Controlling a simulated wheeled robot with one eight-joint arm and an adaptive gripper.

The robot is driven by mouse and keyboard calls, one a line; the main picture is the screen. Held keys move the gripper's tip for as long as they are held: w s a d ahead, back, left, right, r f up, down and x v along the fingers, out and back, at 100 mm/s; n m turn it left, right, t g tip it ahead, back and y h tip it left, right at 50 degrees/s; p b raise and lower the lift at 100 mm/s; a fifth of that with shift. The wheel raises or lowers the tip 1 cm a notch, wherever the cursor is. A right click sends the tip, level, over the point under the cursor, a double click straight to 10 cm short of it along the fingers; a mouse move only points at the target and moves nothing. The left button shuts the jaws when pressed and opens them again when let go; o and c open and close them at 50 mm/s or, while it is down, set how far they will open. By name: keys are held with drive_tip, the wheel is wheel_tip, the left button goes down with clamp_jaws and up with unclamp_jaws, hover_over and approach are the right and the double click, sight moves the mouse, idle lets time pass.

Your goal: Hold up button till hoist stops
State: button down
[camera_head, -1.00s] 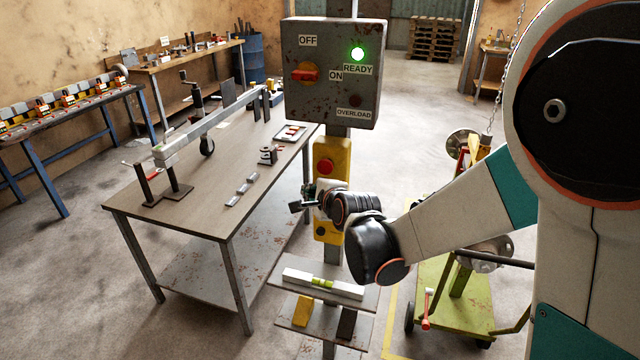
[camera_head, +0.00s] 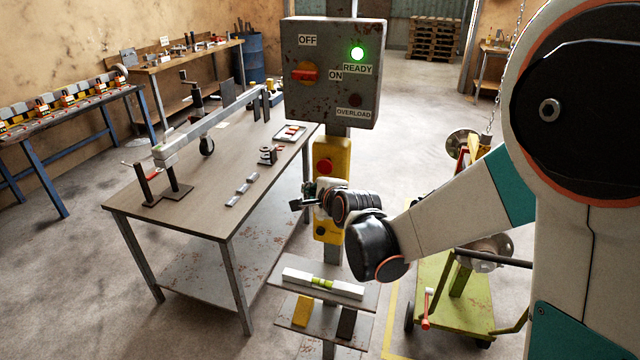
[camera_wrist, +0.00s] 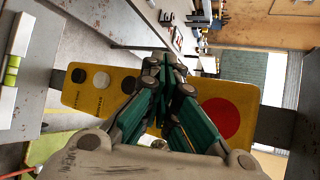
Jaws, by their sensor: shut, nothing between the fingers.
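A yellow push-button pendant (camera_head: 335,152) hangs upright on a grey post below the control box (camera_head: 330,100). A red button (camera_head: 325,166) shows near its top and a dark button (camera_head: 320,231) near its bottom. In the wrist view the pendant (camera_wrist: 240,92) lies sideways, with a large red button (camera_wrist: 217,119) and smaller black and white buttons (camera_wrist: 102,80). My gripper (camera_wrist: 166,62) is shut and empty, in front of the pendant's middle. Its fingers hide what lies behind them, and I cannot tell whether they touch a button. It also shows in the head view (camera_head: 296,204).
The green READY lamp (camera_head: 357,53) is lit and the OVERLOAD lamp (camera_head: 355,100) is dark. A workbench (camera_head: 190,200) with a metal beam stands left. A shelf (camera_head: 358,303) with a spirit level sits below the pendant. A green trolley (camera_head: 455,305) stands right, near a chain.

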drive_tip(key=shift+w, duration=0.1)
idle(0.5)
drive_tip(key=shift+w+d, duration=0.2)
drive_tip(key=shift+w, duration=0.1)
